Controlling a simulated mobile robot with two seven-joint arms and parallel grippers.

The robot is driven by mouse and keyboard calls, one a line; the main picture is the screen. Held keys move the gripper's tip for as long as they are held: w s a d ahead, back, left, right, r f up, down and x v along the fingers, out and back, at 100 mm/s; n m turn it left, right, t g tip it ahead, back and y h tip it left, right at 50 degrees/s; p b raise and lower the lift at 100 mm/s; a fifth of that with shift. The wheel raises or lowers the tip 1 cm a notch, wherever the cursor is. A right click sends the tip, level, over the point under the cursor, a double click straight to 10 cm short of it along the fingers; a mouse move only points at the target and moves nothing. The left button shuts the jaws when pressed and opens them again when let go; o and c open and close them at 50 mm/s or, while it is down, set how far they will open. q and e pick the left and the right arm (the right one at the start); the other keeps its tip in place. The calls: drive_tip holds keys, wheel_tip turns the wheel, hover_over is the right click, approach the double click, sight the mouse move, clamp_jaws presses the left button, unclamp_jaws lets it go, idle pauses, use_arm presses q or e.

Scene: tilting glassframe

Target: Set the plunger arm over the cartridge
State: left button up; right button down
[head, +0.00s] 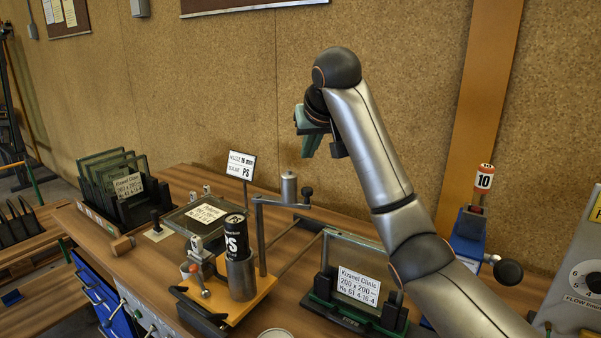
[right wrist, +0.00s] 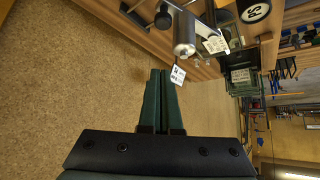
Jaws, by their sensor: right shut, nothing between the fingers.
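The plunger arm is a grey bar on an upright post (head: 261,238), with a metal plunger cylinder (head: 289,188) and a black knob (head: 307,194) at its end. It points right, away from the cartridge. The black cartridge (head: 236,236) marked PS stands upright in a metal cup (head: 241,276), left of the post. My right gripper (head: 311,143) is shut and empty, above and beyond the plunger end, apart from it. In the right wrist view its green fingers (right wrist: 163,100) are together; the plunger cylinder (right wrist: 184,35) and knob (right wrist: 162,18) show beyond. My left gripper is out of view.
A framed glass pane (head: 358,262) stands at the front right, under my right forearm. A rack of panes (head: 125,190) is at the left. The cork wall (head: 225,90) is close behind my gripper.

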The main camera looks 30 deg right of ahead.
drive_tip(key=p+x, duration=0.2)
drive_tip(key=x, duration=0.8)
drive_tip(key=shift+s+a+f, duration=0.1)
drive_tip(key=shift+s+a, duration=0.15)
drive_tip(key=shift+s, duration=0.85)
drive_tip(key=shift+s+a+f, duration=0.1)
drive_tip(key=shift+s+a, duration=0.1)
drive_tip(key=shift+s, duration=0.85)
